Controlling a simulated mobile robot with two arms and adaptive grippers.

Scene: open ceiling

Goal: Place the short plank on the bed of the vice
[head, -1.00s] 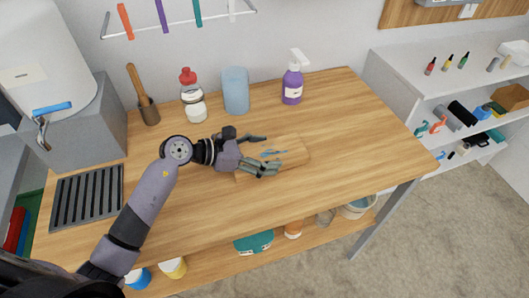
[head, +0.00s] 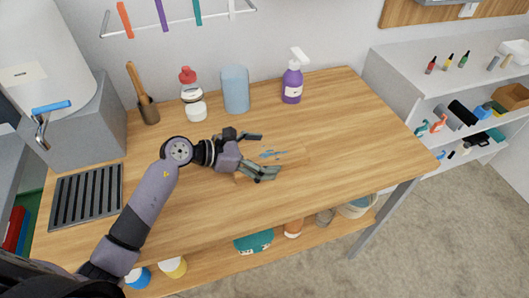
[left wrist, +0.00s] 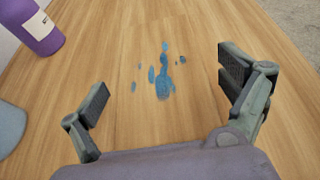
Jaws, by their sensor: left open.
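No vice shows in these views. I cannot make out a separate short plank with certainty; the wood around the blue marks blends with the wooden tabletop (head: 350,120). The blue marks (head: 272,154) lie flat on the wood, and they also show in the left wrist view (left wrist: 162,76). My left gripper (head: 271,155) is open and empty over the table's middle. Its two fingers stand apart on either side of the blue marks, and they also frame them in the left wrist view (left wrist: 165,85). My right gripper is not in view.
A dark slotted mat (head: 88,196) lies at the left. The table's right side is clear.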

